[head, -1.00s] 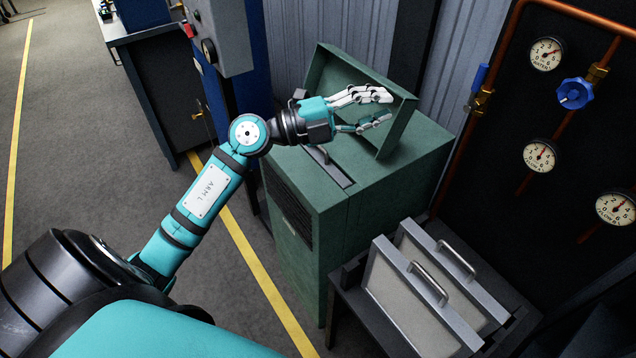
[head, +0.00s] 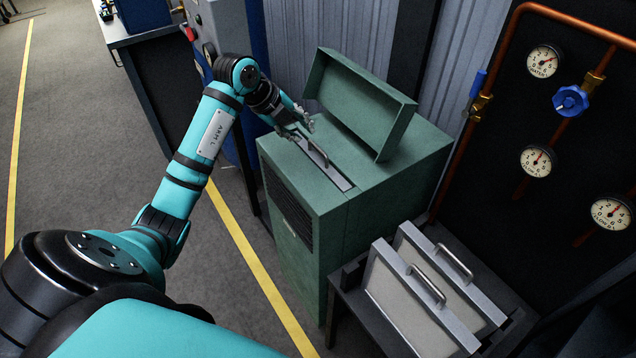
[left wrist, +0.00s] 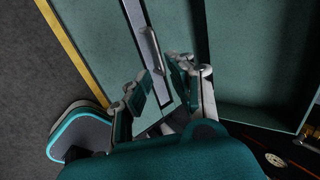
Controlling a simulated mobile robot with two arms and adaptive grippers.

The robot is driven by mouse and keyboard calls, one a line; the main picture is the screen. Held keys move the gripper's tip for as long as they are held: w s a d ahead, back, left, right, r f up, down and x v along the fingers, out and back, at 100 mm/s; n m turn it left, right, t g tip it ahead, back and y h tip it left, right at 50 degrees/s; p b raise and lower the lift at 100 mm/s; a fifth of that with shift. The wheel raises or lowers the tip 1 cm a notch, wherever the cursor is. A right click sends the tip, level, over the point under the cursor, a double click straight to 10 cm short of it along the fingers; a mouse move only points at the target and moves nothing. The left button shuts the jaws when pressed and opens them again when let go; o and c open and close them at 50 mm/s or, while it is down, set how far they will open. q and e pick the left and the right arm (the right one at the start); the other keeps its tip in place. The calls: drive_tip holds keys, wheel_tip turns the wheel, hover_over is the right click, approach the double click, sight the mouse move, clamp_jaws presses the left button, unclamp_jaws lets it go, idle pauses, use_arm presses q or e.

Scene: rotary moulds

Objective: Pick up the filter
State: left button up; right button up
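A filter (head: 336,177) sits in the slot in the top of the green cabinet (head: 400,165), with its grey frame and bar handle (head: 318,153) showing. The rest of it is hidden inside. In the left wrist view the handle (left wrist: 152,48) lies just beyond the fingertips. My left gripper (head: 301,128) is at the far left end of the handle, fingers spread and empty; it also shows in the left wrist view (left wrist: 157,75). I cannot tell if a finger touches the handle. Two more framed filters (head: 405,305) with handles stand on a dark stand. My right gripper is out of view.
The cabinet's lid (head: 360,105) stands open behind the slot. A dark panel with gauges (head: 537,161), copper pipes and a blue valve (head: 571,100) is at the right. A grey control box (head: 215,40) is close to my left arm. The floor at left is clear.

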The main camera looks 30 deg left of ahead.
sight(317, 146)
use_arm(q)
drive_tip(key=x, duration=0.5)
drive_tip(key=shift+p, duration=0.35)
drive_tip(key=p+x, duration=0.1)
drive_tip(key=x, duration=0.3)
drive_tip(key=shift+w+f+p, duration=0.1)
drive_tip(key=shift+f+p, duration=0.2)
drive_tip(key=shift+f, duration=0.15)
drive_tip(key=shift+w+f, duration=0.15)
drive_tip(key=shift+f, duration=0.15)
drive_tip(key=shift+c, duration=0.4)
clamp_jaws()
drive_tip(key=shift+r, duration=0.15)
